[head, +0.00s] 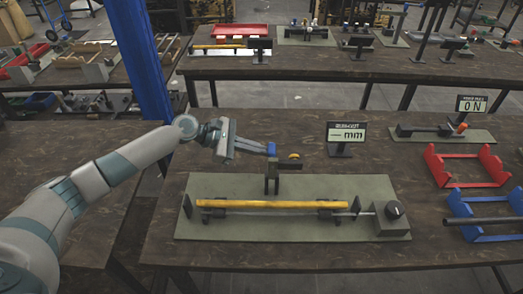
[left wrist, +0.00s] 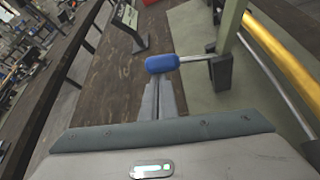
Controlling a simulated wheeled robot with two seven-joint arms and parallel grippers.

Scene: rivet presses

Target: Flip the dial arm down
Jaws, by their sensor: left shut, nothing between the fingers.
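A blue knob (head: 271,149) stands by the bracket; in the left wrist view the blue knob (left wrist: 162,63) sits on a thin metal rod from a dark block (left wrist: 220,72). My left gripper (head: 263,149) is shut and empty, its fingertips (left wrist: 160,80) right at the blue knob. Whether they touch cannot be told.
A small display (head: 346,133) reading dashes and "mm" stands behind. Red (head: 467,183) and blue (head: 485,236) cradles stand right. Table in front is clear.

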